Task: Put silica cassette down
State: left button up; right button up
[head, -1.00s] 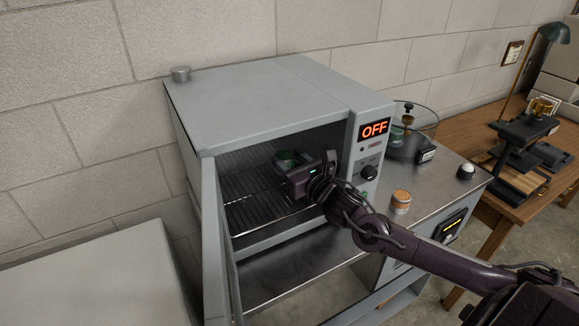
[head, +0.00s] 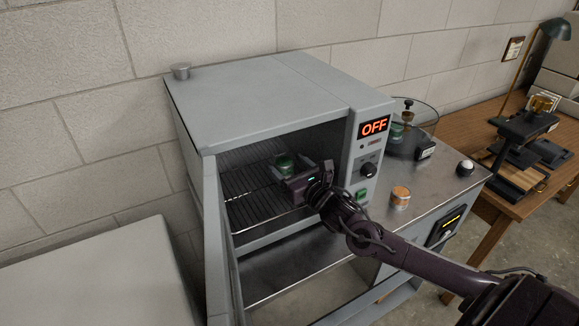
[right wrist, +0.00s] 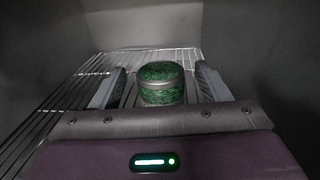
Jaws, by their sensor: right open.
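The silica cassette (head: 286,163), a short green cylinder with a metal band, stands upright on the wire shelf (head: 243,187) inside the open oven. The right wrist view shows the cassette (right wrist: 161,84) between the two fingers of my right gripper (right wrist: 160,88), with a gap on each side. My right gripper (head: 289,168) is open and reaches into the oven through its front. Its fingers partly hide the cassette in the head view. My left gripper is not in view.
The oven (head: 270,95) shows OFF, and its door (head: 214,245) hangs open at the left. An orange-banded jar (head: 400,197) stands on the metal bench. A glass vessel (head: 410,140) stands behind it. A wooden table (head: 525,185) is at the right.

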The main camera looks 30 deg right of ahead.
jog(key=shift+r, duration=0.1)
jog(key=shift+r+p, duration=0.2)
jog(key=shift+p, duration=0.1)
jog(key=s+b, duration=0.1)
jog(key=s, duration=1.1)
jog(key=shift+d+f, duration=0.15)
jog(key=shift+s, duration=0.1)
